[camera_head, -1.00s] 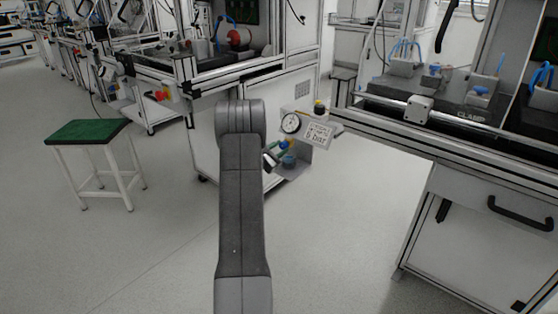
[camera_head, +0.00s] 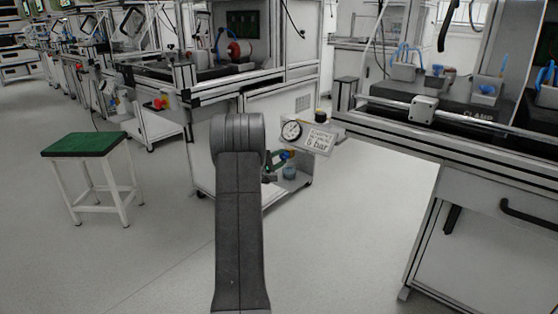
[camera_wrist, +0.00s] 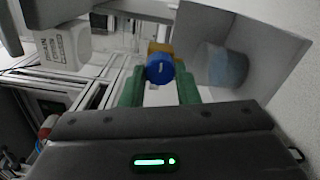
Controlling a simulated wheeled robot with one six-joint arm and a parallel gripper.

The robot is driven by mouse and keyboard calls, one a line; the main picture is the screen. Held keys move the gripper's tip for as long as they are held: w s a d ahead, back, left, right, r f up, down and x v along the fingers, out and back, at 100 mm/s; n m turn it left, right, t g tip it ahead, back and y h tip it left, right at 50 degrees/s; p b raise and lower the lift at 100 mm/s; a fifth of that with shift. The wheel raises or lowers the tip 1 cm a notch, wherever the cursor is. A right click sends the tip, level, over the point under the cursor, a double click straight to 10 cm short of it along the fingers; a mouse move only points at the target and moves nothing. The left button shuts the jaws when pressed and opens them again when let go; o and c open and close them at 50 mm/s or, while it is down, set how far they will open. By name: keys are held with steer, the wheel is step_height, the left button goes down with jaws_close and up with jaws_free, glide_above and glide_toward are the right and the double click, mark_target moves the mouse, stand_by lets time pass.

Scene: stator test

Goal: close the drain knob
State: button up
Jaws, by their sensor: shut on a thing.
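The blue drain knob (camera_wrist: 160,69) sits near the middle of the wrist view, in front of a brass-yellow fitting (camera_wrist: 160,47). My gripper (camera_wrist: 159,88) has its green fingers on both sides of the knob and is shut on it. In the head view my gripper (camera_head: 277,161) is small, beside the panel with a round gauge (camera_head: 291,131) and a "5 bar" label (camera_head: 318,139). The knob is hard to make out there, mostly hidden by the gripper.
A green-topped stool (camera_head: 85,143) stands left. A clamp bench (camera_head: 455,150) is at right.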

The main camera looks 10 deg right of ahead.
steer(key=shift+m, duration=0.5)
steer(key=o, duration=1)
steer(key=shift+c, duration=0.2)
steer(key=p+v, duration=0.3)
steer(key=v, duration=1)
steer(key=shift+s+a, duration=0.25)
steer(key=shift+a, duration=0.05)
steer(key=shift+d, duration=0.1)
steer(key=b+x, duration=0.3)
steer(key=x, duration=1)
steer(key=shift+w+d, duration=0.2)
steer(key=shift+w, duration=0.05)
